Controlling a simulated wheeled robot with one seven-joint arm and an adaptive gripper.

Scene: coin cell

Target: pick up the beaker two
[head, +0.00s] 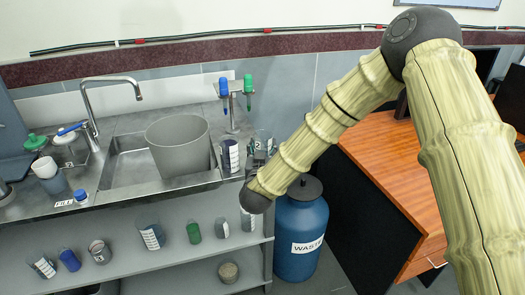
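A clear glass beaker with a "2" on it (262,138) stands at the right end of the steel counter, beside the sink. My arm comes in from the right and bends down to the counter's front edge. My gripper (258,156) is dark and small, right at the front of this beaker and overlapping its lower part. I cannot tell whether the fingers touch the beaker. The fingers are partly hidden by the wrist, so their opening does not show clearly.
A labelled beaker with dark contents (229,157) stands close to the left of my gripper. A rack with blue and green-topped tools (235,122) rises behind. A grey bin (179,145) sits in the sink. A blue waste drum (300,235) stands below my forearm, near a wooden desk (395,165).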

